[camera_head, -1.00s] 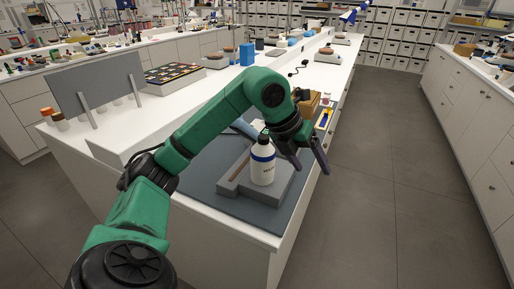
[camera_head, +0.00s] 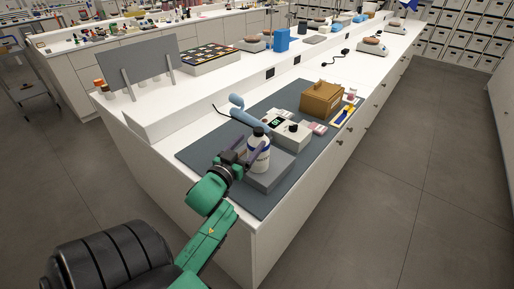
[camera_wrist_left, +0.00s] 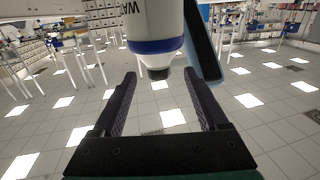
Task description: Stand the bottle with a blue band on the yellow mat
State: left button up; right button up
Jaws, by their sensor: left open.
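The white bottle (camera_head: 259,158) with a blue band and black cap stands upright on a grey block (camera_head: 272,179) on the bench. My left gripper (camera_head: 254,152) is open, close on the bottle's left side, its fingers pointing at it. In the left wrist view, which looks upside down, the bottle (camera_wrist_left: 155,22) shows its blue band and dark cap just beyond and between the open fingertips (camera_wrist_left: 160,75). Whether a finger touches it I cannot tell. My right gripper is not in view.
A dark grey mat (camera_head: 200,153) covers this bench end. A device with a green display (camera_head: 292,138) stands close behind the bottle, a light blue curved object (camera_head: 242,113) behind-left. A brown box (camera_head: 321,99) and a small yellow-and-blue item (camera_head: 343,115) lie farther right.

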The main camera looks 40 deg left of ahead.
pick_arm(q)
jog(key=p+x, duration=0.1)
jog(key=x, duration=0.1)
jog(key=p+x, duration=0.1)
jog(key=x, duration=0.2)
jog(key=r+p+x, duration=0.1)
jog(key=x, duration=0.2)
jog(key=shift+w+d, duration=0.15)
jog(key=shift+w, duration=0.05)
jog(key=shift+w+f, duration=0.2)
jog(key=shift+f, duration=0.05)
jog(key=shift+s+r, duration=0.1)
jog(key=shift+s, duration=0.1)
grip_shut()
